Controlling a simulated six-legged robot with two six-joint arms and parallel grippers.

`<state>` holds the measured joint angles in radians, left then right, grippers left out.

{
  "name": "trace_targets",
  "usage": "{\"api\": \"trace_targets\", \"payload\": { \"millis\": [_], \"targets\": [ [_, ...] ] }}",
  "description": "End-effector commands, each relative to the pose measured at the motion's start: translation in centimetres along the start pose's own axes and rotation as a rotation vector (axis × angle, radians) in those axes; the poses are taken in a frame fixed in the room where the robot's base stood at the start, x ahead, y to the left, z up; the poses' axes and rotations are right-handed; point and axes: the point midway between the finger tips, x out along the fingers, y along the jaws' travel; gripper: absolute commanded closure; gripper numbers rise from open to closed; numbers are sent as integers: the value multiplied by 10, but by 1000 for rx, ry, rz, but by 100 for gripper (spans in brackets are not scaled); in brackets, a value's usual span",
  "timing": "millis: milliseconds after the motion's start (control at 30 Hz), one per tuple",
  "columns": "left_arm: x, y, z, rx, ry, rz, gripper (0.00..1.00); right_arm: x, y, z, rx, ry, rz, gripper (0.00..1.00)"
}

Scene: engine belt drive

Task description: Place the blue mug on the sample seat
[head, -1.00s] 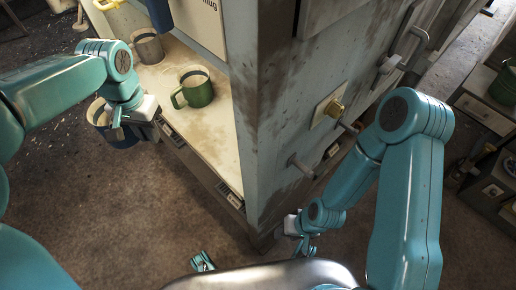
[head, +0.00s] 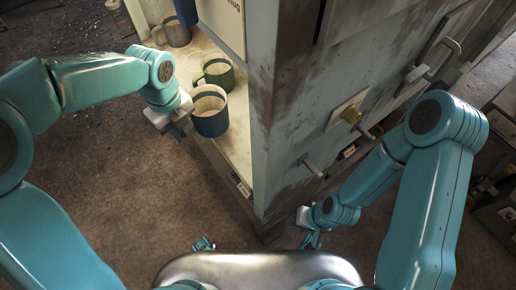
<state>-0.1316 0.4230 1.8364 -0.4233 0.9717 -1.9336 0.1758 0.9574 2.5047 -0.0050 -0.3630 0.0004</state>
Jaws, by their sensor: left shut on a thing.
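The blue mug (head: 211,120) is upright in the head view, with a cream rim and pale inside. My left gripper (head: 187,124) is shut on its left side, and the mug is over or on the front part of a pale worktop (head: 239,142). I cannot tell whether its base touches the worktop. I cannot make out which spot is the sample seat. My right gripper (head: 312,240) is low beside the cabinet corner, small and partly hidden, with nothing seen in it.
A green mug (head: 222,79) stands just behind the blue one, and a grey mug (head: 176,33) farther back. The floor at left is clear.

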Motion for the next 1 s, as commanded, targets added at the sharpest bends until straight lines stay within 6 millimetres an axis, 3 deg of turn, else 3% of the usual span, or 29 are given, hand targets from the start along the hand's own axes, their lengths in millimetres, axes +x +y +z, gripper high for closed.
{"api": "trace_targets", "payload": {
  "millis": [300,600,700,867,1000],
  "targets": [
    [4,-57,-82,7,-1,0,100,22,8,0,0,0,0,57],
    [2,-94,-136,1,-1,0,100,33,12,-1,0,0,0,57],
    [18,-91,-133,-4,1,2,100,40,15,-2,2,2,0,57],
    [28,-91,-133,-4,1,1,100,43,16,-2,4,4,0,57],
    [52,-91,-133,-3,1,3,100,54,22,-5,11,10,1,57]
  ]
}}
